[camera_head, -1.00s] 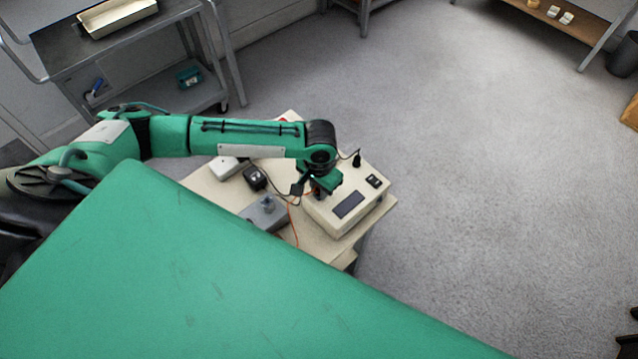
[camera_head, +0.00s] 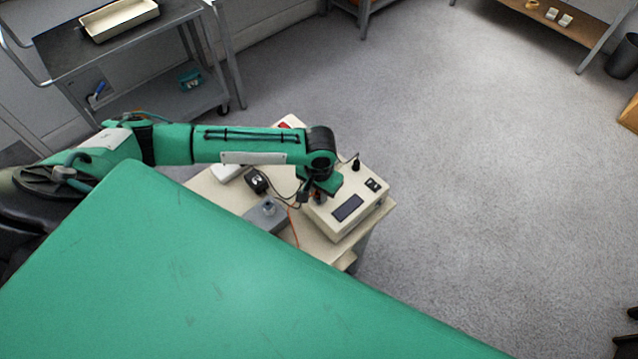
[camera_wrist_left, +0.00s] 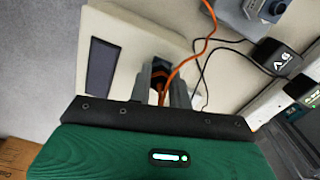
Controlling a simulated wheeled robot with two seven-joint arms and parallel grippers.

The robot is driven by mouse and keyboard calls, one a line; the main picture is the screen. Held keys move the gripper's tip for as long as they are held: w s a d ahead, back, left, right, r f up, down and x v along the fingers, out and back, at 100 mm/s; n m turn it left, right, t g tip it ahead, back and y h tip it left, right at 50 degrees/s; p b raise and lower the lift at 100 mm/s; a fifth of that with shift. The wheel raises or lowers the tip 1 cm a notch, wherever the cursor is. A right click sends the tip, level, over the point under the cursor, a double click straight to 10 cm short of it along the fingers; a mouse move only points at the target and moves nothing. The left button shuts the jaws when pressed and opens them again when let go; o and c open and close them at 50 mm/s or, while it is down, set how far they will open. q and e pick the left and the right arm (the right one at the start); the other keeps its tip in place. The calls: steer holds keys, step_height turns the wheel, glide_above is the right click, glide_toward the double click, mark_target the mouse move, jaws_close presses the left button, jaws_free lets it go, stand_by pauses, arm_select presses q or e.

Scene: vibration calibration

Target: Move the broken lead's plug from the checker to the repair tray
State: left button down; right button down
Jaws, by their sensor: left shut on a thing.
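The checker (camera_head: 368,204) is a cream box with a dark display, at the right end of the small table. My left gripper (camera_head: 320,197) is over its left side, pointing down; the arm partly hides its fingers. In the left wrist view, the gripper (camera_wrist_left: 166,88) is shut on a dark plug (camera_wrist_left: 160,70) with an orange lead (camera_wrist_left: 190,60), against the checker's cream top (camera_wrist_left: 128,62). I cannot tell whether the plug is still seated. A shallow cream tray (camera_head: 91,36), possibly the repair tray, is on the cart at the upper left. My right gripper is not in view.
A black adapter (camera_head: 257,181) and a grey block (camera_head: 267,213) stand on the table (camera_head: 213,190), left of the checker. A thin black cable runs to a black plug (camera_head: 356,165) at the checker's back. A green surface fills the foreground.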

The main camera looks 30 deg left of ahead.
arm_select(q)
steer(key=shift+w+r+n+p, duration=0.1)
steer(key=shift+n+p, duration=0.3)
steer(key=shift+p, duration=0.1)
steer(key=shift+n+p, duration=0.6)
steer(key=shift+p, duration=0.1)
stand_by(0.4)
steer(key=shift+n+p, duration=1.2)
steer(key=shift+p, duration=0.3)
steer(key=shift+n+p, duration=0.3)
steer(key=shift+p, duration=0.05)
stand_by(0.5)
steer(key=shift+n+p, duration=1.2)
steer(key=shift+p, duration=0.1)
steer(key=shift+n+p, duration=0.9)
steer(key=shift+p, duration=0.05)
stand_by(0.3)
steer(key=shift+n+p, duration=1)
steer(key=shift+p, duration=0.3)
